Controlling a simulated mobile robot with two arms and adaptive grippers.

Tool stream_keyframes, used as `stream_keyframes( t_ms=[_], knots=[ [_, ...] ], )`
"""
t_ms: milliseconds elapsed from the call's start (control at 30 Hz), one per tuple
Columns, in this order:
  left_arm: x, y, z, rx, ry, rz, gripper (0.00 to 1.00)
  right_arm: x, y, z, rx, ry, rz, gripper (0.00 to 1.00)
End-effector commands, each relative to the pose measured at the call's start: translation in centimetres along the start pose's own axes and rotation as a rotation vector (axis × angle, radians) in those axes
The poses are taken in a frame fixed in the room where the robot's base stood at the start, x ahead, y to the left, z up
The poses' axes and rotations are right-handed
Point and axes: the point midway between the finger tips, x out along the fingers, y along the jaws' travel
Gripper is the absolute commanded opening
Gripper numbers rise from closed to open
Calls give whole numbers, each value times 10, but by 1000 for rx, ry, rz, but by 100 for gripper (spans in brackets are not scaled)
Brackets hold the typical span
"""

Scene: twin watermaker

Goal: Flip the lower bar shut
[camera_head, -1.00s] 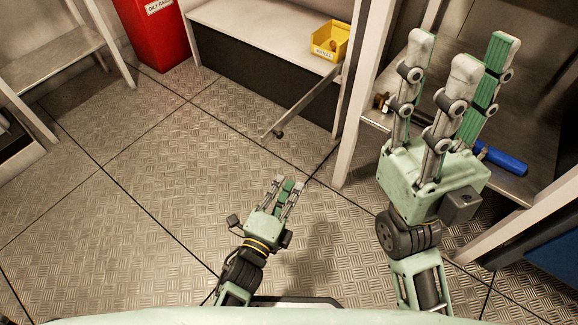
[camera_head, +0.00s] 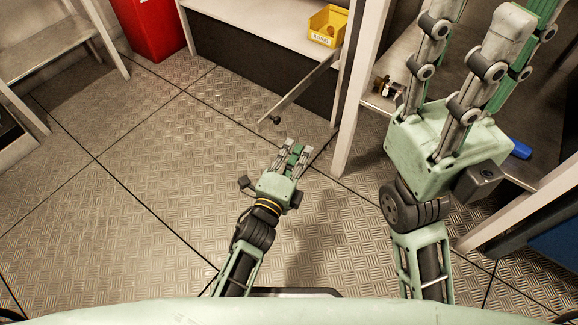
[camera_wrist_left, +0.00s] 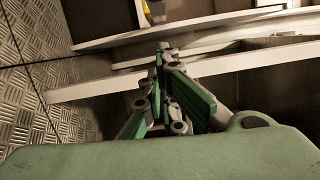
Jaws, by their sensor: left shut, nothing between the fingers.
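The lower bar (camera_head: 300,95) is a thin grey bar with a dark knob on its free end. In the head view it sticks out at a slant from the front of the bench, over the floor. My left gripper (camera_head: 297,148) is shut and empty. In the head view it shows just below and right of the bar's free end, with a small gap in the picture. Its fingers (camera_wrist_left: 172,90) point at the bench in the left wrist view; I cannot tell there which pale strip is the bar. My right gripper (camera_head: 490,40) is large, with fingertips partly cut off.
A yellow bin (camera_head: 327,26) stands on the bench top (camera_head: 265,18). A pale post (camera_head: 358,90) rises right of the bar. A blue-handled tool (camera_head: 520,149) lies on the right shelf. A red container (camera_head: 150,28) stands at the back. The floor (camera_head: 140,150) to the left is clear.

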Motion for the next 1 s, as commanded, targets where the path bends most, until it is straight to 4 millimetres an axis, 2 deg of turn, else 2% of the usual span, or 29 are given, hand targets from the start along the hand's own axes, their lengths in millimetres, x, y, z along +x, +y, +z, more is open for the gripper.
stream_keyframes(
  t_ms=[33, 133, 200, 400, 1000],
  knots=[
    [13, 2, 0, 0, 1, -4, 0, -2, -1, -1, -2, 16, -5, 40],
    [32, 2, -1, 0, 1, -3, 0, 2, -2, -2, -5, 37, -14, 40],
    [32, -1, 15, 5, 0, 2, 0, 5, -1, -1, -3, 22, -10, 40],
    [36, 0, 34, 1, 1, 1, 0, 3, -1, -1, -2, 15, -6, 40],
    [36, 0, 44, 1, 8, 0, 0, 3, -1, 0, -1, 13, -5, 40]
  ],
)
